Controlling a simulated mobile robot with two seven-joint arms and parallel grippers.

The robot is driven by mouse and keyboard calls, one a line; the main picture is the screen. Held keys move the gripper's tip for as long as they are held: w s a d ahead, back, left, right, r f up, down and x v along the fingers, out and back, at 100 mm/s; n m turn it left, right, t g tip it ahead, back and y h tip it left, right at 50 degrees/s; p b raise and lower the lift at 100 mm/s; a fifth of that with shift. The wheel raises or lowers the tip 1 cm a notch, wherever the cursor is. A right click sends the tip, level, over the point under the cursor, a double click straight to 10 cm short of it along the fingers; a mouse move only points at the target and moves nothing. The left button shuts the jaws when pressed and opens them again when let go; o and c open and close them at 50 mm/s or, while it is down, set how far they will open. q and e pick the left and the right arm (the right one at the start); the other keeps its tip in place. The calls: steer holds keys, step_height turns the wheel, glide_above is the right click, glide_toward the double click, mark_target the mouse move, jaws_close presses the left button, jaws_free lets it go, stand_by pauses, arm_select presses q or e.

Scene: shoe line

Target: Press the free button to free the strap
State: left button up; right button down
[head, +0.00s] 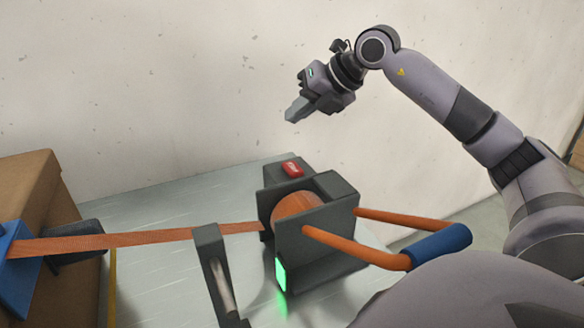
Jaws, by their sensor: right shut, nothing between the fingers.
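A dark grey strap winder (340,225) stands on the grey table. A red button (292,169) sits on its top at the back left. An orange strap (130,239) runs from a blue block at the left to the orange roll (297,205) inside the winder and looks taut. My right gripper (291,118) is shut and empty, in the air above and behind the red button, apart from it. My left gripper is not in view.
An orange handle with a blue grip (440,245) sticks out to the right of the winder. A dark upright post (212,265) stands at the strap. A green light (281,276) glows on the winder's front. A brown box (30,185) with the blue block (14,270) is at the left. A pale wall is behind.

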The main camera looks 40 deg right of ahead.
steer(key=b, duration=0.4)
glide_above(297, 168)
step_height(297, 168, down, 5)
steer(key=shift+d+r, duration=0.1)
steer(key=shift+r, duration=0.1)
step_height(297, 168, down, 3)
steer(key=b, duration=0.2)
steer(key=shift+r+b, duration=0.15)
steer(key=shift+b, duration=0.15)
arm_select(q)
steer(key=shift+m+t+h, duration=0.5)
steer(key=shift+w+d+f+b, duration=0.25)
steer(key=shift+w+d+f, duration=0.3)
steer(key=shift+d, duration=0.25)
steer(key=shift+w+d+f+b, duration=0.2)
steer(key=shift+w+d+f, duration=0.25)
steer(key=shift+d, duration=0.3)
arm_select(e)
steer(key=shift+w+f, duration=0.1)
steer(key=shift+f, duration=0.5)
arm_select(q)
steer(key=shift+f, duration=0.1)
arm_select(e)
steer(key=shift+f+b, duration=0.3)
steer(key=shift+f, duration=0.15)
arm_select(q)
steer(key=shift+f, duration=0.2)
